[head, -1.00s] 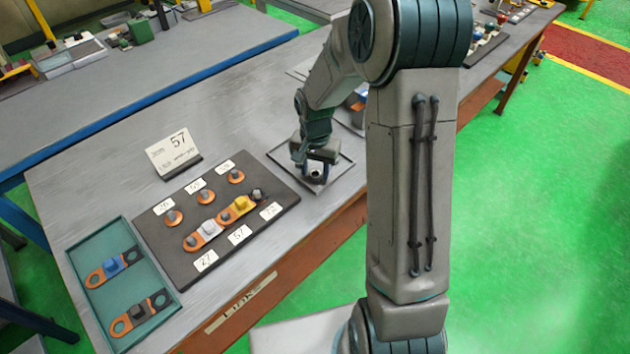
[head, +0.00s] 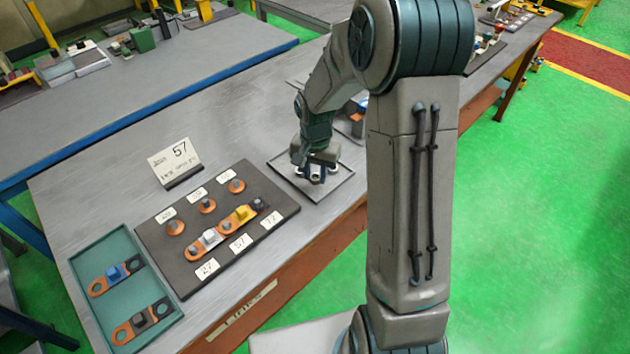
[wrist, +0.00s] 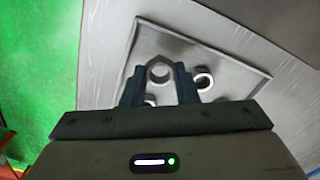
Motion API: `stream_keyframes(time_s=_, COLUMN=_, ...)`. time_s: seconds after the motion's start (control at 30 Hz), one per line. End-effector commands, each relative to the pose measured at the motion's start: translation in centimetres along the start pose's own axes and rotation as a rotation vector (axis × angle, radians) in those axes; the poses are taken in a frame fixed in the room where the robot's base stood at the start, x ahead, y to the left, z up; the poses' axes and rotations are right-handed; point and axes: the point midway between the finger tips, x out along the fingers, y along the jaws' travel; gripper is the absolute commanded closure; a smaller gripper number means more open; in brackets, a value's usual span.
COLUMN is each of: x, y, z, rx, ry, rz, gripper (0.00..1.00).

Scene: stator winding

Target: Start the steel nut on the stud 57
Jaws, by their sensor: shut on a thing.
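My gripper (head: 317,180) is over a shallow grey tray (head: 283,172) at the right end of the bench. In the wrist view its fingers (wrist: 160,78) are shut on a pale steel nut (wrist: 160,66), its hole facing the camera. Other nuts (wrist: 203,78) lie in the tray, partly hidden by the fingers. The dark board (head: 184,277) stands left of the tray. The label 57 (head: 240,243) lies at its front row, between labels 27 and 72. The stud 57 (head: 225,227) appears to stand where the grey-topped and yellow-topped links meet; its detail is too small to tell.
A green tray (head: 82,262) at the left holds a blue-topped link (head: 115,273) and a dark-topped link (head: 143,320). A sign reading 57 (head: 175,161) stands behind the board.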

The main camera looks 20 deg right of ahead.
Motion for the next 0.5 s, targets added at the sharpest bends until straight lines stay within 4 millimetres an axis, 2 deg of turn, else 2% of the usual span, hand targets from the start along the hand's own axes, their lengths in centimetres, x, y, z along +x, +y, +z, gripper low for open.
stream_keyframes(time_s=0.03, x=-0.8, y=0.0, z=0.0, rx=0.0, ry=0.001, rz=-0.001, gripper=0.91)
stream_keyframes(time_s=0.5, x=-4.5, y=0.0, z=0.0, rx=-0.001, ry=0.0, rz=-0.001, gripper=0.91)
